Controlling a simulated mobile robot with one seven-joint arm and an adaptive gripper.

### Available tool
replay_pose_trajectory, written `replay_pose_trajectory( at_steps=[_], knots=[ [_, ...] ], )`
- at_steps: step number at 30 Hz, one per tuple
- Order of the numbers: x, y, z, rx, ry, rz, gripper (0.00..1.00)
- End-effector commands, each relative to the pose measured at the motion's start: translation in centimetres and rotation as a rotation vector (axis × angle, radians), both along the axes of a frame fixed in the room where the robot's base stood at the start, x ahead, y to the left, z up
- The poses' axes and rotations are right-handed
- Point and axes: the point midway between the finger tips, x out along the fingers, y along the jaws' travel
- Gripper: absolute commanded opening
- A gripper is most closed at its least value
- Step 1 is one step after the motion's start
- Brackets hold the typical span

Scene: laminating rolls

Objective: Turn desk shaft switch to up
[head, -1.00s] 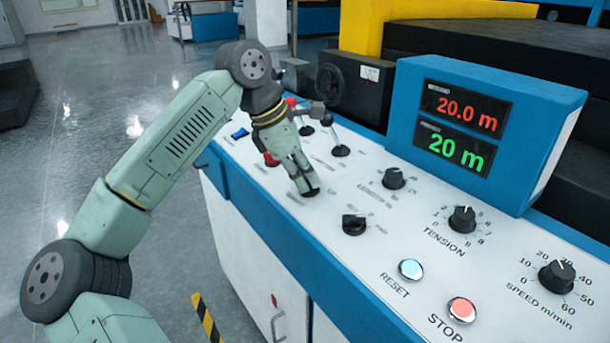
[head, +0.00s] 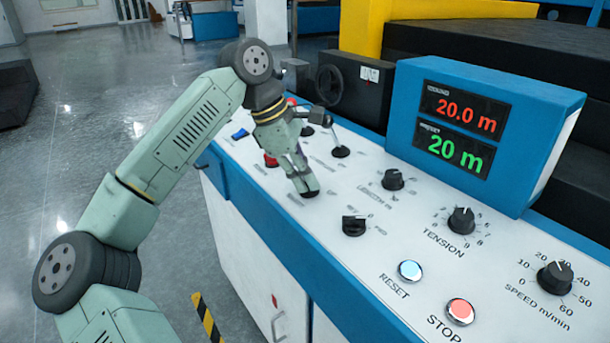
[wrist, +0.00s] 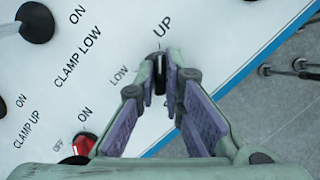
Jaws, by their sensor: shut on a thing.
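The shaft switch is a small black rotary knob (wrist: 158,62) on the white desk panel, between the printed words LOW and UP. In the wrist view my gripper (wrist: 165,78) reaches down to it with its purple-padded fingers, one on each side, and is shut on it. The knob appears to point toward UP, but the fingertips cover much of it, so its exact angle is unclear. In the head view my gripper (head: 305,188) points down at the panel and mostly hides the knob.
A blue display box (head: 487,130) stands at the right. The floor left of the desk is open.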

Motion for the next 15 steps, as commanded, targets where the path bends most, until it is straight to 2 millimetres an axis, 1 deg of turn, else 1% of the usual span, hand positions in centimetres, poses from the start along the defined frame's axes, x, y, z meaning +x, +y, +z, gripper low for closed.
replay_pose_trajectory(
  at_steps=[1, 2, 3, 11, 12, 15],
  knots=[
    [-0.23, -0.13, -0.49, 0.005, 0.011, -0.010, 0.00],
    [-0.23, -0.13, -0.49, 0.005, 0.011, -0.010, 0.00],
    [-0.23, -0.14, -0.50, 0.005, 0.011, -0.010, 0.10],
    [-0.14, -0.14, -0.42, 0.003, 0.009, -0.007, 0.28],
    [-0.13, -0.14, -0.40, 0.002, 0.008, -0.007, 0.29],
    [-0.11, -0.11, -0.33, 0.002, 0.006, -0.005, 0.29]
  ],
)
